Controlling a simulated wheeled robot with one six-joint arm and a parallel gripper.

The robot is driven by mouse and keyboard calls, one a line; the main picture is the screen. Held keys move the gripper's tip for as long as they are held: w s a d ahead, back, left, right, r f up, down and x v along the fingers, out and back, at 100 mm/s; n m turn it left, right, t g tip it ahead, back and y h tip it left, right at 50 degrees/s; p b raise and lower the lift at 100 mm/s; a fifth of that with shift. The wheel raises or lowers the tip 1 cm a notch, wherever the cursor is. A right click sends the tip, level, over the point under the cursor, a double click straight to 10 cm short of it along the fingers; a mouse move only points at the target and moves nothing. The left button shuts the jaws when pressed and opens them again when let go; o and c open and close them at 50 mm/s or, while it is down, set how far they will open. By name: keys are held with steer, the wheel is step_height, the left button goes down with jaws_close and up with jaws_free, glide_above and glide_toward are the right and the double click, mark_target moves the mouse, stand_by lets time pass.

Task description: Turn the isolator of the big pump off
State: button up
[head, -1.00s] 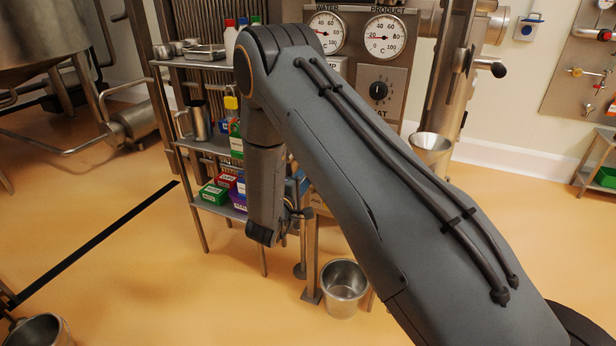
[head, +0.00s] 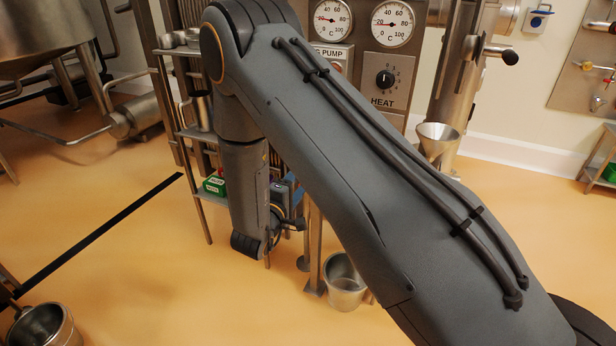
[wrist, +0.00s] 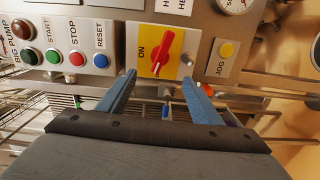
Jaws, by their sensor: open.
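The isolator is a red handle (wrist: 163,50) on a yellow plate (wrist: 144,66) in the wrist view. The handle lies slanted beside the word ON. The plate is on a grey panel marked BIG PUMP at its left end. My gripper (wrist: 163,92) is open, with its two blue fingers apart and nothing between them. The fingertips are just below the plate in the picture, one toward each side of the handle, and do not appear to touch it. In the head view my arm hides the isolator, and the fingers cannot be made out.
START, STOP and RESET (wrist: 100,60) buttons sit left of the isolator, and a yellow JOG button (wrist: 227,49) sits right. In the head view a heat dial (head: 385,79), a funnel (head: 437,140) and a floor bucket (head: 345,285) are near my arm. Open floor lies left.

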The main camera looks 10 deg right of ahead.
steer(key=o, duration=0.4)
steer(key=shift+m, duration=0.7)
steer(key=shift+c, duration=0.2)
steer(key=shift+o, duration=0.9)
steer(key=shift+s+d+m, duration=0.15)
steer(key=shift+d+m, duration=0.05)
steer(key=shift+m, duration=0.7)
steer(key=shift+w+d+f+m, duration=0.1)
steer(key=shift+w+d+m, duration=0.85)
steer(key=shift+m, duration=2)
steer(key=shift+w+d+f+m, duration=0.1)
steer(key=shift+w+d+m, duration=0.9)
steer(key=shift+m, duration=1.9)
steer(key=shift+w+d+m, duration=0.45)
steer(key=shift+d+m, duration=0.95)
steer(key=shift+m, duration=1.55)
steer(key=shift+c, duration=0.6)
